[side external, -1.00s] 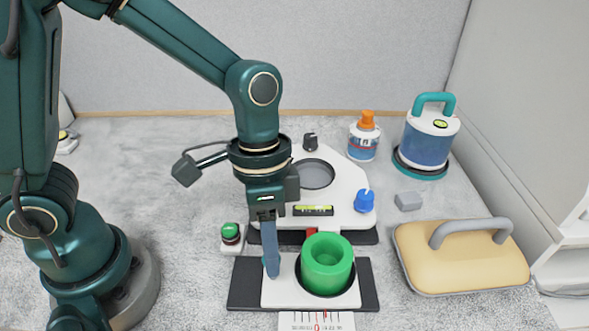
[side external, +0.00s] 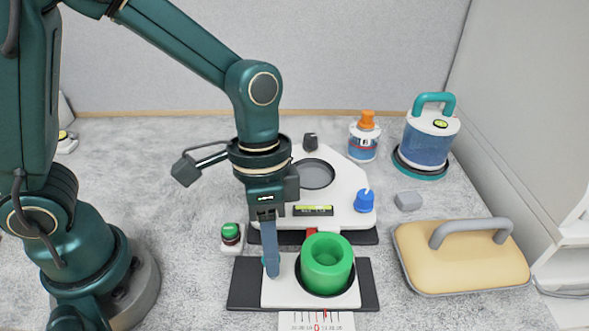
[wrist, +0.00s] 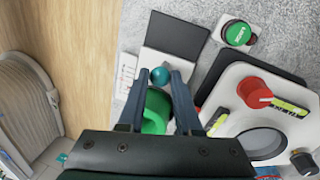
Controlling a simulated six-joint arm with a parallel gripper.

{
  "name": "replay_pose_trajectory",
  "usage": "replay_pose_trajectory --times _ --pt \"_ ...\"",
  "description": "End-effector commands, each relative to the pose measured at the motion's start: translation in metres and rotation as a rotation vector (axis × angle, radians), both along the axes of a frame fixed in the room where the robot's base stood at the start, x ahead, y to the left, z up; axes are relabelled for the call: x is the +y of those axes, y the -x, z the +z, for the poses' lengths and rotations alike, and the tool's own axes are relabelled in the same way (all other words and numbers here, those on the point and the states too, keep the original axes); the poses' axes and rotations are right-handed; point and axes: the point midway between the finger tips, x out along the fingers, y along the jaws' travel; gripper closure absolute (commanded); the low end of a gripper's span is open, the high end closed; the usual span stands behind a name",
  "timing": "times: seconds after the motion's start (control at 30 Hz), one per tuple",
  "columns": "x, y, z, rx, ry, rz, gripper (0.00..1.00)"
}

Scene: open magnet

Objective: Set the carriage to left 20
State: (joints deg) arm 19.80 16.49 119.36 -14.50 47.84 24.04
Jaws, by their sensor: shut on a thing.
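The carriage (side external: 285,297) is a white plate on a dark flat track (side external: 245,285), carrying a green ring-shaped cup (side external: 326,258). A small teal ball knob (wrist: 160,75) stands on the carriage's left part. My gripper (side external: 271,270) points down at that part, and in the wrist view (wrist: 160,78) its two fingers are shut on the knob, one on each side. A white scale card (side external: 300,320) with red and black marks lies in front of the track. Its numbers are too small to read surely, and I cannot tell the carriage's exact reading.
A yellow handled block (side external: 460,265) lies right; bare track shows on both sides.

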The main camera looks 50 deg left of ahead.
Motion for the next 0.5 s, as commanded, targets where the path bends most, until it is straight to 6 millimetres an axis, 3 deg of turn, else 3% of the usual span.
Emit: replay_pose_trajectory --times 0.5 --pt "0.023 0.022 0.001 -0.006 0.003 0.001 1.0"
